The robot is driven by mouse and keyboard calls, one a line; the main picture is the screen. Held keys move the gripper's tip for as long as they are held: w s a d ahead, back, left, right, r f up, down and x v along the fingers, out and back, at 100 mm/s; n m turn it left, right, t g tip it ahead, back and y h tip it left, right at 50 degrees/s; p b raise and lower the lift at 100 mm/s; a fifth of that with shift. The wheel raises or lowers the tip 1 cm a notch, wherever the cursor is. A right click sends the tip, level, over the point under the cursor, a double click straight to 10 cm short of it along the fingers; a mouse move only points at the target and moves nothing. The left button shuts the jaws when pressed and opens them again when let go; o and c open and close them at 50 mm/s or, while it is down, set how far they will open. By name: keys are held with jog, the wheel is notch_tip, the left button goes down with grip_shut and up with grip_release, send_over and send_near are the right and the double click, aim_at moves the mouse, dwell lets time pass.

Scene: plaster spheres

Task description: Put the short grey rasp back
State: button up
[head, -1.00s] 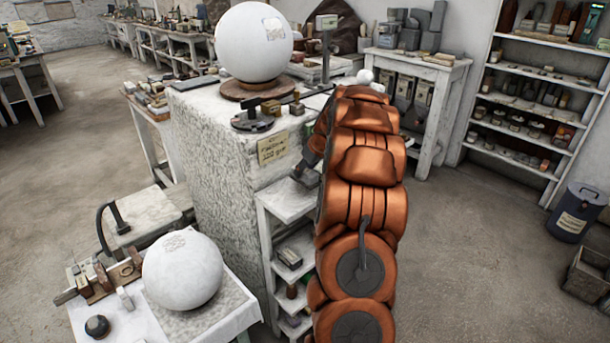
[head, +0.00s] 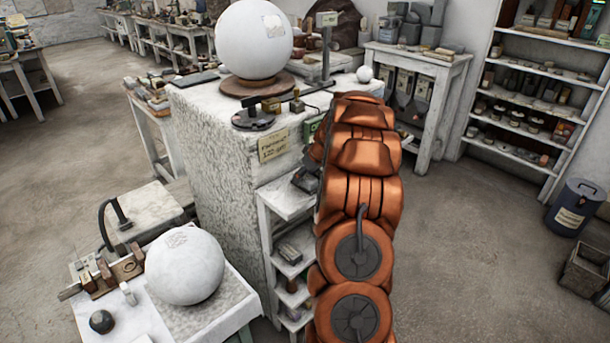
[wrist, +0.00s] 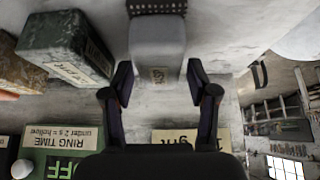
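In the wrist view a short grey block with a dark, pitted end, which looks like the short grey rasp (wrist: 157,38), sits between the two dark fingers of my gripper (wrist: 159,76). In the head view my gripper (head: 307,180) is partly hidden behind my arm, beside the tall plaster-covered block and above the small white shelf. The rasp cannot be made out clearly there. A wooden rack (head: 130,266) with several upright brown tools stands on the low table at the left.
A large white sphere (head: 253,40) rests on a turntable on the tall block (head: 215,140). Another sphere (head: 186,266) lies on the low table (head: 135,322). The small white shelf (head: 288,203) stands near my arm. A green box (wrist: 62,150) shows in the wrist view.

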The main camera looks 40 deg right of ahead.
jog(key=shift+o, duration=0.4)
jog(key=b+v, duration=0.4)
jog(key=v, duration=0.8)
jog(key=s+a+r+n+g+y, duration=0.1)
jog(key=s+a+g+y, duration=0.1)
jog(key=a, duration=2.1)
jog(key=s+a+f+g, duration=0.1)
jog(key=s+a+g, duration=0.2)
jog(key=s+a, duration=0.85)
jog(key=s+a+f+g, duration=0.1)
jog(key=s+a, duration=0.3)
jog(key=s, duration=0.5)
jog(key=s+a+f+g+h, duration=0.1)
jog(key=s+a+f, duration=0.3)
jog(key=s, duration=0.6)
jog(key=shift+a+m+g+h, duration=0.3)
jog(key=shift+a+g, duration=0.1)
jog(key=shift+a, duration=0.2)
